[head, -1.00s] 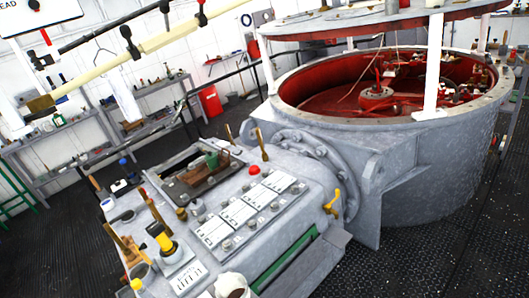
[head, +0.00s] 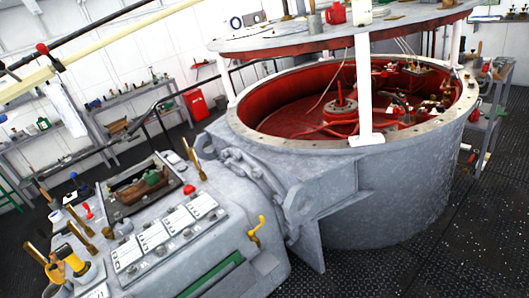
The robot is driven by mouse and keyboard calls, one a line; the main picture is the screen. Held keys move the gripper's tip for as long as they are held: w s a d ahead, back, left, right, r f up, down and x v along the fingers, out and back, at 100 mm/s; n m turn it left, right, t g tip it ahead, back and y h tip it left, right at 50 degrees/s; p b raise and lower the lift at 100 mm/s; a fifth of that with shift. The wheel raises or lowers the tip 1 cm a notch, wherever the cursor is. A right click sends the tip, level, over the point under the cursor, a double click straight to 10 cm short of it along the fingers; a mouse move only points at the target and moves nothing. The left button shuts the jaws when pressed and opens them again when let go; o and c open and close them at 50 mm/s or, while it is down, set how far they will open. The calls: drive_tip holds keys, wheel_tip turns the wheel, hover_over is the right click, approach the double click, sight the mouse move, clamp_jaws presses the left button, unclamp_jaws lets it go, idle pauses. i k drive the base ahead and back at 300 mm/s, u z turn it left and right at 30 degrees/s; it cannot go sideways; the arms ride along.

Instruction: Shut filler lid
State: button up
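I cannot tell for sure which part is the filler lid. A large round plate (head: 262,43) stands raised on white posts above a wide grey drum (head: 385,205), whose red inside is open to view. On the grey console (head: 222,238) at lower left, a rectangular opening (head: 118,210) with a dark frame is uncovered, with brown and green things inside. No small hinged lid is clear to me. My gripper does not show in the head view.
Upright handles (head: 80,228), a red knob (head: 189,189) and a yellow lever (head: 258,230) stand out from the console. Loose items, including a red can (head: 335,13), lie on the round plate. Shelves (head: 130,125) line the left wall. Dark floor (head: 440,255) is open at lower right.

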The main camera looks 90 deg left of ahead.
sight(53, 272)
drive_tip(key=z, duration=0.05)
drive_tip(key=i, duration=0.75)
drive_tip(key=u, duration=2.1)
drive_tip(key=i, duration=0.1)
drive_tip(key=u, duration=2.5)
drive_tip(key=i, duration=1)
drive_tip(key=z, duration=0.5)
